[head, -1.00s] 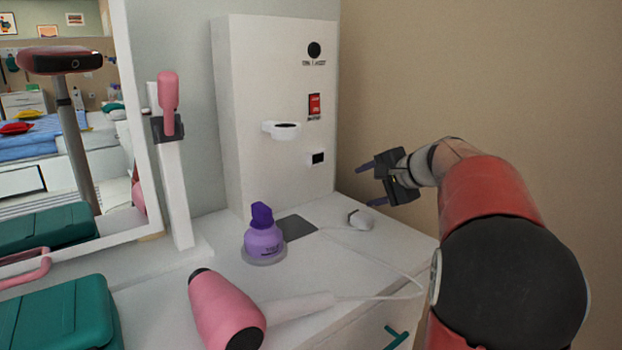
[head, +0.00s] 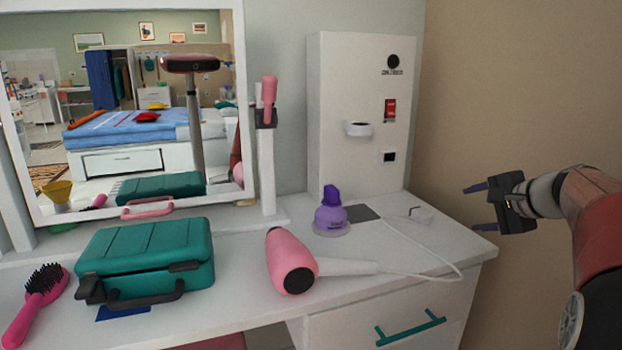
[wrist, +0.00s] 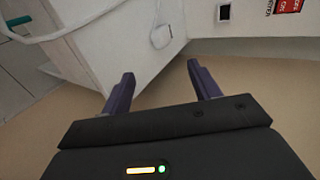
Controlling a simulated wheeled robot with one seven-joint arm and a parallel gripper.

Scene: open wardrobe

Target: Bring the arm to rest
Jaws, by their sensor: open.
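My gripper (head: 478,207) is open and empty in the head view. It hangs in the air off the right end of the white dressing table, in front of the beige wall, with its fingers pointing left. In the wrist view my gripper (wrist: 160,80) shows two dark purple fingers spread apart with nothing between them. The fingers appear apart from the table and everything on it. My red and black arm reaches in from the right edge of the head view.
The dressing table (head: 400,263) bears a pink hair dryer (head: 290,262), a purple bottle (head: 330,217), a white plug (head: 421,214) with a cord, a green case (head: 150,255) and a pink hairbrush (head: 38,300). A white cabinet (head: 350,80) and a mirror (head: 130,100) stand behind.

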